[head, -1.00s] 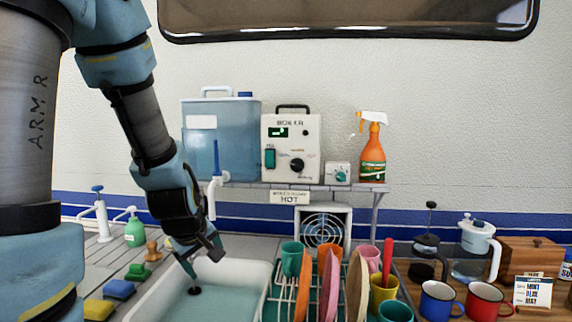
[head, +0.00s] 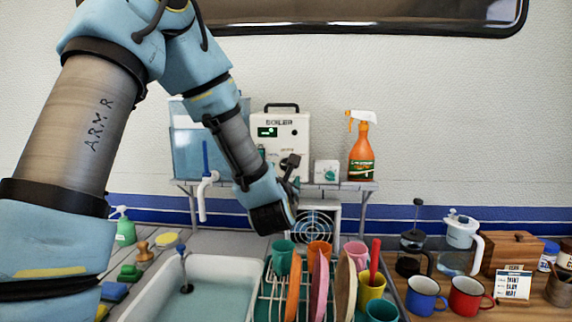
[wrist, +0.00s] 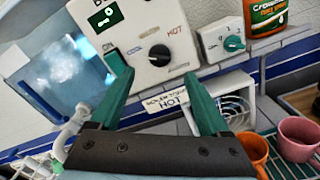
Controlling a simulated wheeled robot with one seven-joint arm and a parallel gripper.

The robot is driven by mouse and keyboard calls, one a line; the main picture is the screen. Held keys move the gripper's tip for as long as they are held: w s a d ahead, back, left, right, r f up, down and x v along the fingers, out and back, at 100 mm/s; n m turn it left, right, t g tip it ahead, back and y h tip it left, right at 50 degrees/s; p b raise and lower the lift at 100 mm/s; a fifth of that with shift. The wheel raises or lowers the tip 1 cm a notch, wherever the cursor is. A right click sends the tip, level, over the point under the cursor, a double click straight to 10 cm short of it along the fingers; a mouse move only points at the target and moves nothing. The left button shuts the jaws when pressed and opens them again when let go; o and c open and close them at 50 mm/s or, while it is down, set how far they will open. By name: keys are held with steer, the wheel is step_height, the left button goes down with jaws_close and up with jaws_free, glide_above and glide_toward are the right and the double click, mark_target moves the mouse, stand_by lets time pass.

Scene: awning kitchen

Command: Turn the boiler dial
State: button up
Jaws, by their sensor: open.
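The boiler (head: 295,128) is a white box with a black handle and a lit green display, standing on the wall shelf. In the wrist view its front (wrist: 140,22) shows tilted. The black dial (wrist: 158,55) sits low on that front, near blue and red lettering that includes HOT.
A small white box with a teal knob (head: 327,173) and an orange spray bottle (head: 361,150) stand right of the boiler. A blue water tank (head: 190,140) is at left. Below are a tap (head: 204,185), a fan (head: 314,228) and a dish rack with plates and cups.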

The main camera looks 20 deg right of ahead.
steer(key=p+x, duration=0.3)
steer(key=x, duration=0.5)
steer(key=shift+w, duration=0.15)
steer(key=shift+f, duration=0.1)
jaws_close()
